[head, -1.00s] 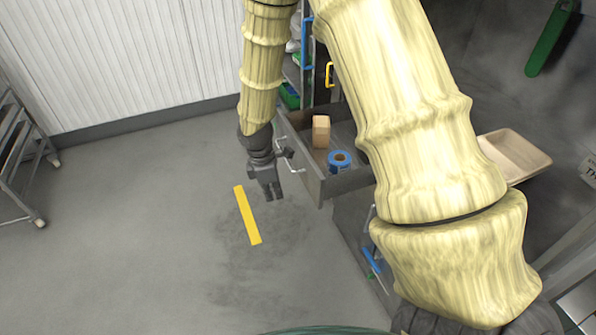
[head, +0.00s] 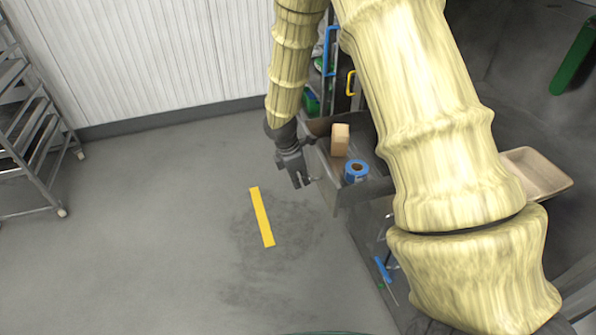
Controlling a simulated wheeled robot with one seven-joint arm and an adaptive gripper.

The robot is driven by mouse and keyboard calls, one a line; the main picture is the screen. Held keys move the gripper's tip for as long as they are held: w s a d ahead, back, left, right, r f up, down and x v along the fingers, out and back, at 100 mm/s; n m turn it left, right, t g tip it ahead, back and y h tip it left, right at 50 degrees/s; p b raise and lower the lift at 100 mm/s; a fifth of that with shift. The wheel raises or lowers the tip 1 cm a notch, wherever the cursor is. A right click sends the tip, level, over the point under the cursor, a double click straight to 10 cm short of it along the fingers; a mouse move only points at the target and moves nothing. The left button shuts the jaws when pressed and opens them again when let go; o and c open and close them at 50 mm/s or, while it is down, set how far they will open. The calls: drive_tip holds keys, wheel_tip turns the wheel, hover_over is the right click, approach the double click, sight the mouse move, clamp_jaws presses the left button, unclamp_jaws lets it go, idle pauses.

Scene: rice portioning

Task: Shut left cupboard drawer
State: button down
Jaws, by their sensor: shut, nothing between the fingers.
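The left cupboard drawer (head: 350,200) stands pulled out from the cupboard, with its front facing left. A tan block (head: 340,139) and a blue tape roll (head: 356,171) lie inside it. My gripper (head: 301,184) is shut and empty, pointing down at the outer side of the drawer front. My arm hides the drawer's right part.
A metal rack (head: 38,130) on wheels stands at the far left. A yellow floor strip (head: 261,216) lies on open grey floor left of the drawer. A tan tray (head: 537,173) is at the right. A yellow handle (head: 351,83) shows above the drawer.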

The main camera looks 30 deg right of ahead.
drive_tip(key=shift+s+d+f+p, duration=0.15)
drive_tip(key=shift+d+f+p, duration=0.15)
drive_tip(key=shift+d+f, duration=0.35)
drive_tip(key=shift+s+d+f+p, duration=0.2)
drive_tip(key=shift+d+f+p, duration=0.1)
drive_tip(key=shift+d, duration=0.6)
drive_tip(key=shift+s+d+f+p, duration=0.15)
drive_tip(key=shift+d+f+p, duration=0.1)
drive_tip(key=shift+d+f, duration=0.4)
drive_tip(key=shift+d+r, duration=0.2)
drive_tip(key=shift+d, duration=0.05)
